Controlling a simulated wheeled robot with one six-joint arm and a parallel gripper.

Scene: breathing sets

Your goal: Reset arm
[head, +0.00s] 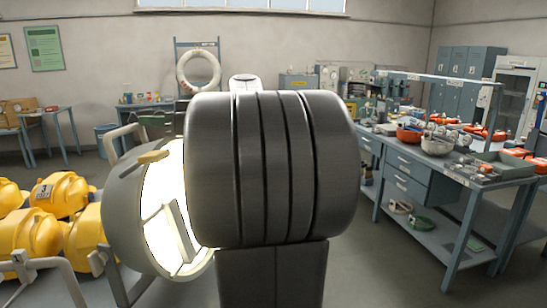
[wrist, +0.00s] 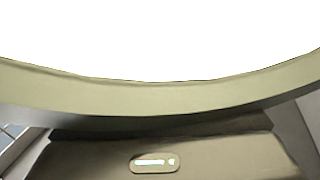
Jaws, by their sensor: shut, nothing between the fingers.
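My arm fills the middle of the head view as a large dark ribbed cylinder on a dark upright link. No fingers of my gripper show in the head view; the arm may hide them. In the wrist view a blank white area fills the top, edged below by a curved beige rim (wrist: 150,97). I cannot tell whether that surface is mine. No fingertips can be made out there.
A grey drum (head: 122,215) with a bright white interior stands close, left of my arm. A blue-grey workbench (head: 418,182) with bowls and orange items stands right. A ring (head: 198,55) hangs on the back rack. Some floor is clear between.

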